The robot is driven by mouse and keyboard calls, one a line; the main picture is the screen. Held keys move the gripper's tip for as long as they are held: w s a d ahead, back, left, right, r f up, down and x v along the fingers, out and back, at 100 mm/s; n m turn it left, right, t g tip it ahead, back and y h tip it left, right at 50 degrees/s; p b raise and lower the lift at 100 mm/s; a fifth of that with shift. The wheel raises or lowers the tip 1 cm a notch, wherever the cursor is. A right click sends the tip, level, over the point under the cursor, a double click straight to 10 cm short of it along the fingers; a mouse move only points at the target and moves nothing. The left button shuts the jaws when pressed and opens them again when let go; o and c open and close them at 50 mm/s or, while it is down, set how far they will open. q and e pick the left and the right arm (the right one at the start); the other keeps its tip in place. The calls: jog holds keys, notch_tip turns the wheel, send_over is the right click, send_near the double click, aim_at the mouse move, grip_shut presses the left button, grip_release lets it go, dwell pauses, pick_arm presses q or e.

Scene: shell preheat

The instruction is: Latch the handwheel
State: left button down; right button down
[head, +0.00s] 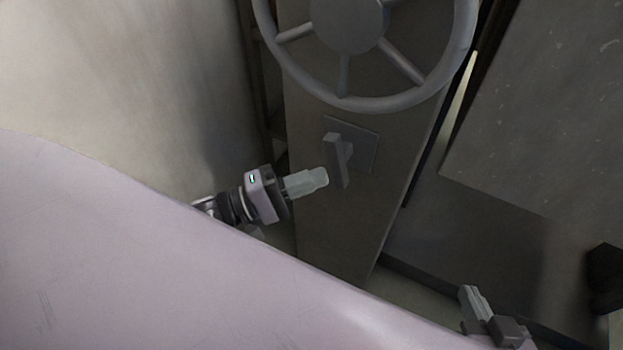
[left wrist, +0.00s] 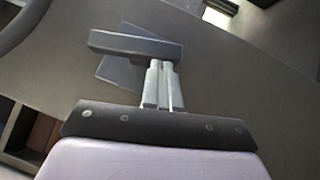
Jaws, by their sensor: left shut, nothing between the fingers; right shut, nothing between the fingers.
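The grey handwheel (head: 397,103) with its round hub and spokes is at the top of the head view, on the front of a dark pedestal (head: 335,235). Below it is a latch, a grey lever (head: 338,160) on a square plate (head: 365,150). The lever (left wrist: 130,46) and plate (left wrist: 120,77) also show in the left wrist view. My left gripper (head: 326,177) is shut and empty, its fingertips close beside the lever; in the left wrist view the fingertips (left wrist: 160,64) reach the lever's edge, but I cannot tell whether they touch. My right gripper (head: 467,290) is shut and empty, low at right, away from the latch.
A large grey panel (head: 550,110) stands right of the pedestal, with a dark gap between. A pale wall (head: 120,80) is at left. My own pale body covers the lower left. A dark object (head: 605,275) is at the right edge.

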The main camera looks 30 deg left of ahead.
aim_at(341, 185)
pick_arm(q)
jog(key=shift+d+f+n+t+b, duration=0.2)
jog(key=shift+d+n+t+b, duration=0.15)
jog(key=shift+n+t, duration=0.2)
pick_arm(e)
jog(key=shift+s+a+f, duration=0.1)
jog(key=shift+a+f, duration=0.15)
